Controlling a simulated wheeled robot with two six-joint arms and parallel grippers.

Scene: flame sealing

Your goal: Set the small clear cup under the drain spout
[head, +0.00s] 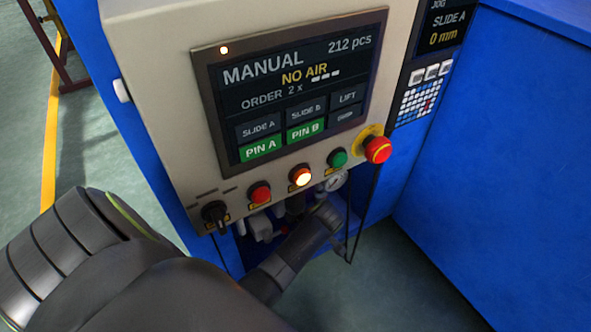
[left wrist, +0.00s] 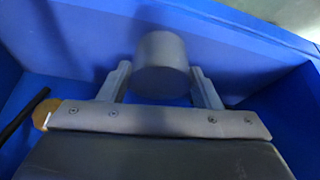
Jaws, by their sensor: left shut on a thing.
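In the head view my left arm comes in from the left and reaches under the control panel into the low bay of the machine. Its gripper is hard to make out there. In the left wrist view my left gripper (left wrist: 162,92) has a plain grey cylinder (left wrist: 160,50) between its fingers and is shut on it. I cannot tell from its look whether this cylinder is the small clear cup. I cannot make out the drain spout in either view. My right gripper is not in view.
The panel's screen (head: 292,85) reads MANUAL and NO AIR. Below it are several buttons and a red emergency stop (head: 378,150). Dark cables hang at the right. Blue walls surround the gripper.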

